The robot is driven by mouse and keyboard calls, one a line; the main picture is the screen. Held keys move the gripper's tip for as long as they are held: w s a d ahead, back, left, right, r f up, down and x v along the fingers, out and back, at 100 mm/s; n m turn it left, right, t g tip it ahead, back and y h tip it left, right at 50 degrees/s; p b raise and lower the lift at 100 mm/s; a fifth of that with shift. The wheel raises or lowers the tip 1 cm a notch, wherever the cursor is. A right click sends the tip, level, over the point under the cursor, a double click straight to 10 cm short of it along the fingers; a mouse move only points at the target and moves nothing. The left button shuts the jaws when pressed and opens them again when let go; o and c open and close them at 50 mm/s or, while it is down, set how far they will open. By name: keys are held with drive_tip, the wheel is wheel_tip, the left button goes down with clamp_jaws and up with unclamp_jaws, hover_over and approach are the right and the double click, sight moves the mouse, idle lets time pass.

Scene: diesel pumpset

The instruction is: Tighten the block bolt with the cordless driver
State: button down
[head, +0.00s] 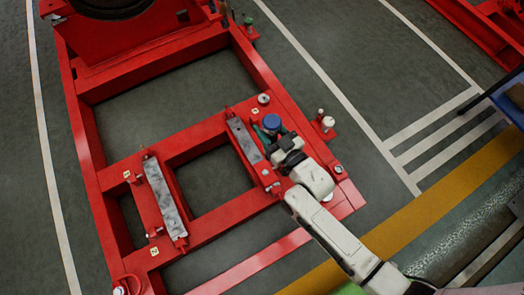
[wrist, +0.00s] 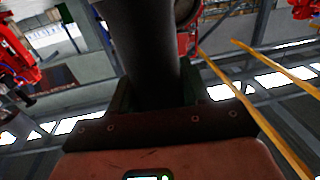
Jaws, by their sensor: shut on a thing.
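My gripper (head: 280,140) is at the right grey block (head: 241,136) of the red frame in the head view. It is shut on the cordless driver, whose blue round end (head: 272,121) and some green parts show beside the jaws. In the wrist view the driver's thick dark grip (wrist: 150,45) stands between the two dark fingers. The driver's tip is hidden, so I cannot tell whether it touches a bolt. A second grey block (head: 165,197) lies to the left. Small bolts show near the block ends, but which one is the block bolt is unclear.
The red frame (head: 180,66) fills the left and middle. Small posts, including a white-topped one (head: 328,123), stand along its right side. A blue-edged table (head: 497,92) is at the right edge. Grey floor with white lines (head: 335,85) is clear to the right.

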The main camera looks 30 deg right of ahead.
wheel_tip(320, 180, down, 15)
drive_tip(key=w+n+y+b, duration=0.1)
drive_tip(key=b, duration=1.4)
drive_tip(key=shift+w+a+y, duration=0.3)
drive_tip(key=shift+w+y, duration=0.05)
drive_tip(key=shift+y, duration=0.05)
drive_tip(key=shift+f+b, duration=1.85)
drive_tip(key=shift+f, duration=0.5)
drive_tip(key=shift+s+f+b, duration=0.15)
drive_tip(key=shift+f+b, duration=0.3)
drive_tip(key=shift+f, duration=0.35)
idle(0.5)
drive_tip(key=shift+r, duration=0.1)
drive_tip(key=shift+r+p, duration=2.35)
drive_tip(key=shift+r, duration=0.35)
